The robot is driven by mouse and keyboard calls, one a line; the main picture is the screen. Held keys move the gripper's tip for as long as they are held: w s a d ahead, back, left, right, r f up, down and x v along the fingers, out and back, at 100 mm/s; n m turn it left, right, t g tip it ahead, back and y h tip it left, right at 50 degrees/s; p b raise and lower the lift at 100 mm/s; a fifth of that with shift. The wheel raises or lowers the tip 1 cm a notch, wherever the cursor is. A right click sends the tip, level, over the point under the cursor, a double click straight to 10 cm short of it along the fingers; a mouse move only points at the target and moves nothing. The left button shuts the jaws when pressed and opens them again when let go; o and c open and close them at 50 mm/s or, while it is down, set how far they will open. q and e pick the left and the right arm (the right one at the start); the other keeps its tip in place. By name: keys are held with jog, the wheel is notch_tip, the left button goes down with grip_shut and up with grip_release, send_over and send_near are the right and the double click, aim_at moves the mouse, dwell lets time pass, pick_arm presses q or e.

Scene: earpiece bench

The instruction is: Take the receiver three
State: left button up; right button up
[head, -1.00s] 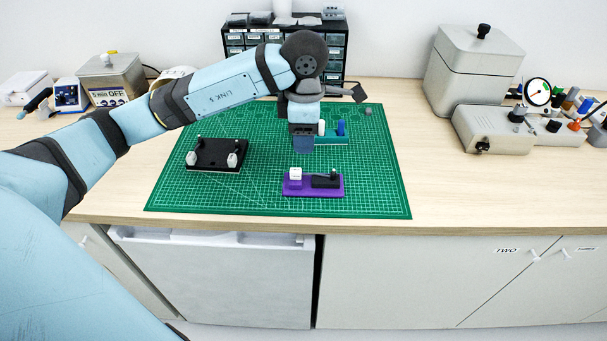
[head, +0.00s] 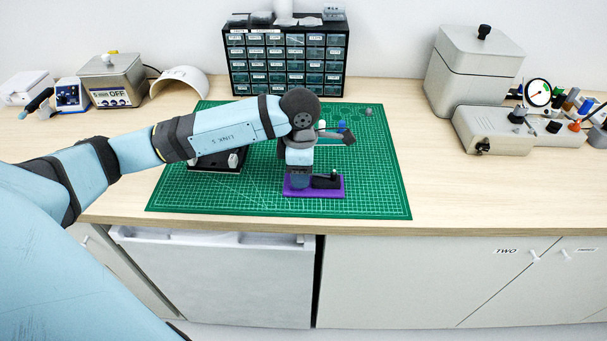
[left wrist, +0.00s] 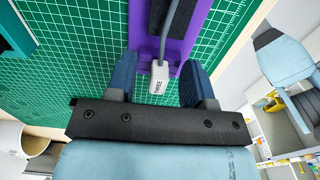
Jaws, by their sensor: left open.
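The white receiver marked THREE (left wrist: 158,76) stands at one end of the purple holder (head: 322,192), with a grey cable running from it. The holder also shows in the left wrist view (left wrist: 181,42). My left gripper (left wrist: 160,66) is open, its two blue fingers on either side of the receiver, with a gap visible on both sides. In the head view the left gripper (head: 299,182) is low over the left end of the purple holder and hides the receiver.
The green cutting mat (head: 370,190) lies beneath. A black stand (head: 207,163) is partly hidden behind my left arm. A teal holder (head: 328,141) with white and blue pieces is behind the gripper. A drawer cabinet (head: 286,60) stands at the back. The mat's right side is mostly clear.

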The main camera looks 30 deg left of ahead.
pick_arm(q)
grip_shut()
notch_tip(320, 180, up, 23)
jog(key=p, duration=0.2)
dwell(1.0)
